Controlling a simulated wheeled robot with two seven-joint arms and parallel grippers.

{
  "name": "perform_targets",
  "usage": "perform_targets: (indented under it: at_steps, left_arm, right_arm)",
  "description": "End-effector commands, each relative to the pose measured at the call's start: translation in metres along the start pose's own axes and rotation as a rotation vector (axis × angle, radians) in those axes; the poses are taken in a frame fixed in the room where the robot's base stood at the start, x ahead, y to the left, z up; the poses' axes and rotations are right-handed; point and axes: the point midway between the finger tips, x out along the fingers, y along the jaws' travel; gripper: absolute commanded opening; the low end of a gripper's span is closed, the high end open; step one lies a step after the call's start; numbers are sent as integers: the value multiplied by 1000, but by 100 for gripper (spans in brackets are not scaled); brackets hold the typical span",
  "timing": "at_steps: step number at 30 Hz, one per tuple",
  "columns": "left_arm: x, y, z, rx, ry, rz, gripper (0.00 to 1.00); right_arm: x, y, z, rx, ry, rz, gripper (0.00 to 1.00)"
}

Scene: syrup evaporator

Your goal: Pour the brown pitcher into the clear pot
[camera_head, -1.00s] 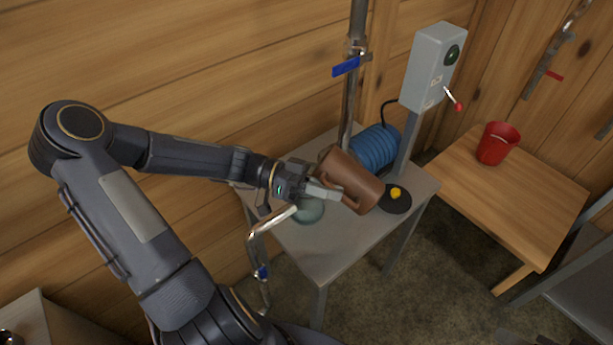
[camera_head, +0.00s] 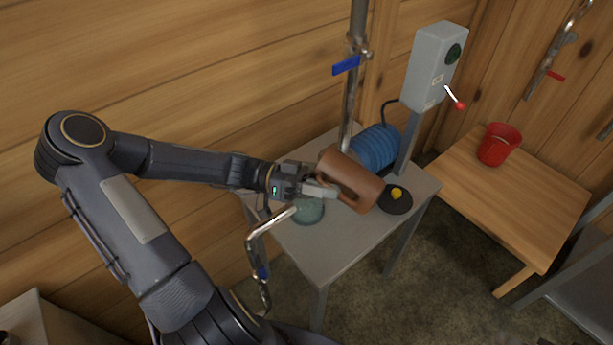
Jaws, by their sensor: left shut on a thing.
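The brown pitcher (camera_head: 354,176) is held tilted above the grey table in the head view, its handle toward my left gripper. My left gripper (camera_head: 325,191) is shut on the pitcher at its handle side. The clear pot (camera_head: 309,211), greenish glass, stands on the table below and left of the pitcher, partly hidden by my gripper. I cannot tell whether any liquid is flowing. My right gripper does not show.
The grey table (camera_head: 334,246) also holds a blue coil (camera_head: 375,148) and a black disc (camera_head: 399,203) with a yellow knob. A grey control box (camera_head: 432,68) rises behind. A bent metal pipe (camera_head: 256,246) stands at the front left. A red bucket (camera_head: 497,145) sits on a wooden table (camera_head: 520,205).

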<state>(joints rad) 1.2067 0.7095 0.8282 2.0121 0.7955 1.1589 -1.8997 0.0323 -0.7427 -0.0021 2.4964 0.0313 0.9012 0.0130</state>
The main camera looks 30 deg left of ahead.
Motion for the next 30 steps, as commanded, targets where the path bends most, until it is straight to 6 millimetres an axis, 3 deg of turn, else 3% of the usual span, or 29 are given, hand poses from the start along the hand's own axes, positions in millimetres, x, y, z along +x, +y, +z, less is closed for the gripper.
perform_targets:
  at_steps: [30]
  left_arm:
    - [-13, 2, -7, -15, 77, 43, 0]
  right_arm:
    - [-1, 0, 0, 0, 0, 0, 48]
